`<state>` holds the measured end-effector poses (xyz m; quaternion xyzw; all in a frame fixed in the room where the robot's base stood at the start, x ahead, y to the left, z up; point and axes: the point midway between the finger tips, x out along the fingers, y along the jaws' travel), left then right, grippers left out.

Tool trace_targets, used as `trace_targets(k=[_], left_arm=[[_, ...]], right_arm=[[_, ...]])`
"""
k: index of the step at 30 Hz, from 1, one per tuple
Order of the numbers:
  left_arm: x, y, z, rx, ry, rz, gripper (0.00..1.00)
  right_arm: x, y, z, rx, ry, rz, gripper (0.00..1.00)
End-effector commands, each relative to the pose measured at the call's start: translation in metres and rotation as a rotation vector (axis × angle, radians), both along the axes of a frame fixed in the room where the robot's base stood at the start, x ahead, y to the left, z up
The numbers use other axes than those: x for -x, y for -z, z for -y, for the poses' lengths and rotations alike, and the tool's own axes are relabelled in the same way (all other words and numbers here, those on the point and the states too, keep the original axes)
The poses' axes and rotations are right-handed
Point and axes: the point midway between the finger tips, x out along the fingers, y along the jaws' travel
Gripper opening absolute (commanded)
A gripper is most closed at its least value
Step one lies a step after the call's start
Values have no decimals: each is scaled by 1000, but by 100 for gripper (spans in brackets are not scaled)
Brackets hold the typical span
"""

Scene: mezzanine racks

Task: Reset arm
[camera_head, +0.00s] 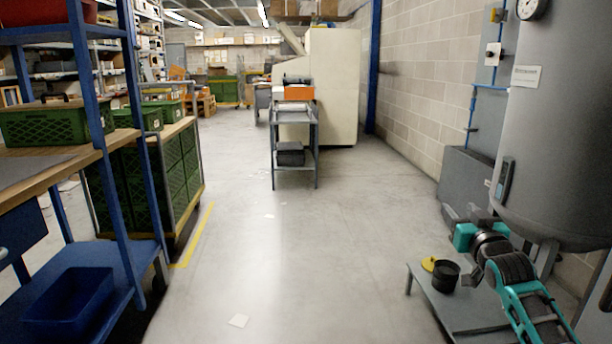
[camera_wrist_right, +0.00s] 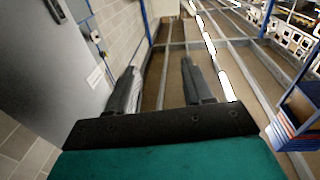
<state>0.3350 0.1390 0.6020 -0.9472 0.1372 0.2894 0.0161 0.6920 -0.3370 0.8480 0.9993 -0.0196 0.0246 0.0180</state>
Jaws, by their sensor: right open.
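My right arm, teal and black, comes in from the lower right in the head view. Its gripper (camera_head: 462,216) is raised in front of the large grey tank (camera_head: 560,130), above a low grey table. Whether it touches the tank cannot be told. In the right wrist view my right gripper (camera_wrist_right: 157,80) has its two dark fingers well apart, with nothing between them. My left arm and gripper are not in view.
A black cup (camera_head: 446,275) and a yellow piece (camera_head: 429,263) stand on the low grey table (camera_head: 468,309). A blue rack (camera_head: 113,190) with a blue bin (camera_head: 68,296) is at left. A grey cart (camera_head: 294,128) stands ahead.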

Motion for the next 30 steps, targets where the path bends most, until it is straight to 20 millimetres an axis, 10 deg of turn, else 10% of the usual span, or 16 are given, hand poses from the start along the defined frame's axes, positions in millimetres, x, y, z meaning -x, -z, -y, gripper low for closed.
trace_targets(k=[6,14,22,30], left_arm=[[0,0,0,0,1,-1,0],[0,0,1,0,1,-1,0],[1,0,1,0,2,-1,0],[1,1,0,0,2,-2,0]], right_arm=[[6,50,21,265,88,-291,51],[67,136,-40,257,-30,-378,51],[178,218,-117,188,-174,-490,51],[294,249,-174,75,-273,-589,51]])
